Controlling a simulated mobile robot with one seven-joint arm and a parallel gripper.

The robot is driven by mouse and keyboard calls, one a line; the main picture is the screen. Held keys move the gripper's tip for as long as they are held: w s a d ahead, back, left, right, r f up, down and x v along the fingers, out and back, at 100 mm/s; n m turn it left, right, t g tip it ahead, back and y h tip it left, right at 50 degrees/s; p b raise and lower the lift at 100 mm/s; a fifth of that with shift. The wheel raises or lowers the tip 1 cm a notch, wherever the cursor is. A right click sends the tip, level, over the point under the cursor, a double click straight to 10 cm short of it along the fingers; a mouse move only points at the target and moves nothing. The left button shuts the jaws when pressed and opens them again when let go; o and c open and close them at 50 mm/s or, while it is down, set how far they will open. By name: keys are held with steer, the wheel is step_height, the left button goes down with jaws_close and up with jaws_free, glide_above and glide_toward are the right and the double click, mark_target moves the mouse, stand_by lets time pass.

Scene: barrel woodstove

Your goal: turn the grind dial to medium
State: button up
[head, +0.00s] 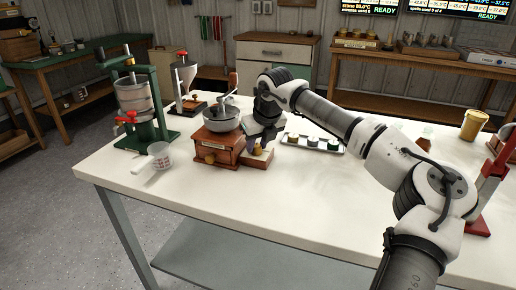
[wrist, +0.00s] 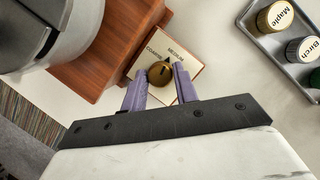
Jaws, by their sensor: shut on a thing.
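The grinder is a wooden box (head: 213,152) with a metal bowl and a crank, on the white table. Its brass grind dial (wrist: 160,74) sits on a cream plate (wrist: 143,64) beside the box; the dial also shows in the head view (head: 259,147). In the wrist view the plate reads what looks like COARSE at the left and MEDIUM at upper right; other lettering is hidden.
A grey tray (head: 341,151) with labelled jars, Maple (wrist: 275,17) and Birch (wrist: 302,50), lies to the right. The table's front is clear.

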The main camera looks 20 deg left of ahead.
steer(key=shift+m+t+h+b, duration=0.3)
steer(key=shift+m+b, duration=0.25)
steer(key=shift+m, duration=0.45)
steer(key=o, duration=1)
steer(key=shift+c, duration=0.2)
steer(key=v, duration=1.4)
steer(key=shift+a+f, duration=0.1)
